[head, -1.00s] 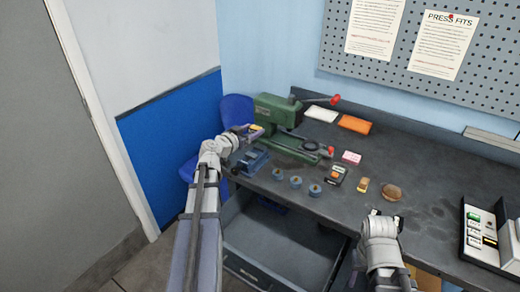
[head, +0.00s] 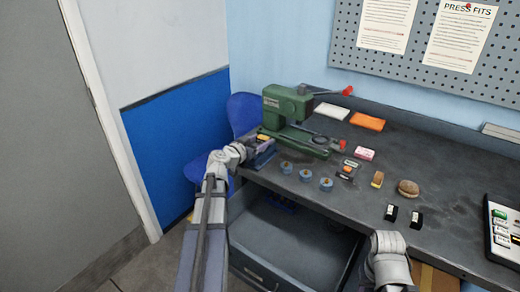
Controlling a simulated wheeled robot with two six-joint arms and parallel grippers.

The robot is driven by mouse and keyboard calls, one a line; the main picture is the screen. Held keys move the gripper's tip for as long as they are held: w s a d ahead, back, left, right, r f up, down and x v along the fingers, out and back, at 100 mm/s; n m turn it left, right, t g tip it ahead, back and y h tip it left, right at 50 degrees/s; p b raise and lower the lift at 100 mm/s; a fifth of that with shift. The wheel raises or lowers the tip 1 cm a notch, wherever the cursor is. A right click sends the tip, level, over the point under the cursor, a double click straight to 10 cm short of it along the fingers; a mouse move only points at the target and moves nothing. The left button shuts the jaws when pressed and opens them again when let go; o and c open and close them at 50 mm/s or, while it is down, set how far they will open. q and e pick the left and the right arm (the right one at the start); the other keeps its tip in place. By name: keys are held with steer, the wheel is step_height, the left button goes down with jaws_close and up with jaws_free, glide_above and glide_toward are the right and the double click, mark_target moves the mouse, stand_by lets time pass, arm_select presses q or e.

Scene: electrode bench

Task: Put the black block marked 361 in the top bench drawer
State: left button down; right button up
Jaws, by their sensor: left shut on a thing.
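My left gripper (head: 257,144) is at the left end of the bench, beside the green press. It is shut on a small dark block with a yellow top (head: 263,137); any number on it is too small to read.
The green press (head: 287,104) stands at the back left, with several blue round parts (head: 306,175) in front. A blue chair (head: 244,113) is behind.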

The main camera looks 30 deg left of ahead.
arm_select(q)
steer(key=shift+d+f, duration=0.1)
steer(key=shift+f, duration=0.2)
steer(key=shift+c, duration=0.6)
jaws_free()
steer(key=shift+w, duration=0.1)
